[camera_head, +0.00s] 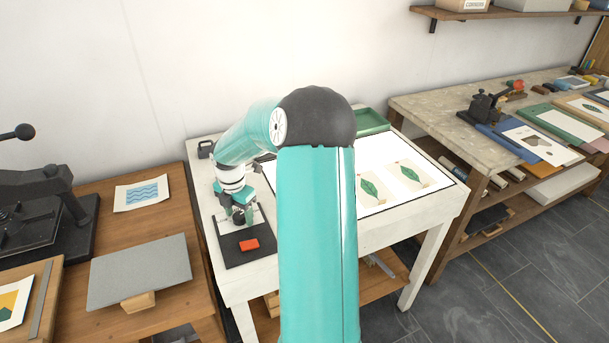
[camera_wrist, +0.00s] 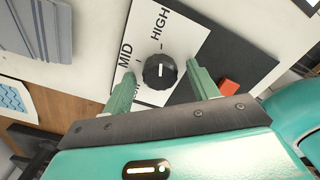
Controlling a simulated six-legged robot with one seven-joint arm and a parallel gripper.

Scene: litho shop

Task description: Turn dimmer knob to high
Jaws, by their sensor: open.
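The black round dimmer knob (camera_wrist: 160,71) sits on a white label plate (camera_wrist: 181,32) in the wrist view. The plate reads MID and HIGH, and a third word is partly hidden by a finger. The knob has a short white mark; I cannot tell for sure which word it points to. My gripper (camera_wrist: 163,78) is open, with one green finger on each side of the knob and gaps between. In the head view my gripper (camera_head: 241,214) is over the dark dimmer panel (camera_head: 232,258) on the white table, and it hides the knob.
A red block (camera_head: 249,245) is on the panel's near part; it also shows in the wrist view (camera_wrist: 229,87). To the right is a lit surface with leaf prints (camera_head: 408,174). A green tray (camera_head: 371,122) stands behind. A wooden table with a grey board (camera_head: 140,269) is left.

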